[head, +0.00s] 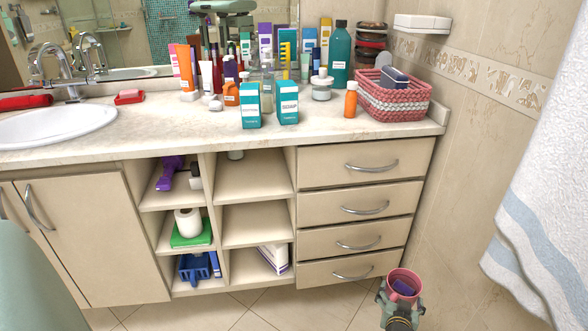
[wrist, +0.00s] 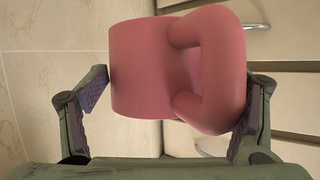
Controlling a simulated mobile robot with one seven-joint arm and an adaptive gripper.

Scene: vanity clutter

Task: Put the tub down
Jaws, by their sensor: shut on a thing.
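The tub is pink and cup-like with a thick loop handle. In the head view the tub (head: 406,274) is at the bottom right, in front of the drawers, with its open rim facing up and something dark blue showing inside; I cannot tell what that is. My gripper (head: 402,293) is shut on the tub and holds it well below counter height. In the wrist view the tub (wrist: 145,70) fills the middle, its handle towards the right finger. My gripper (wrist: 180,80) has one finger on each side of it. The tub's underside is hidden.
The counter (head: 335,137) has a clear strip along its front. Behind it stand two teal boxes (head: 251,106), an orange bottle (head: 350,100), a pink basket (head: 393,95) and many bottles. Open shelves (head: 255,176) and drawers (head: 362,206) are below. A towel (head: 545,180) hangs at right.

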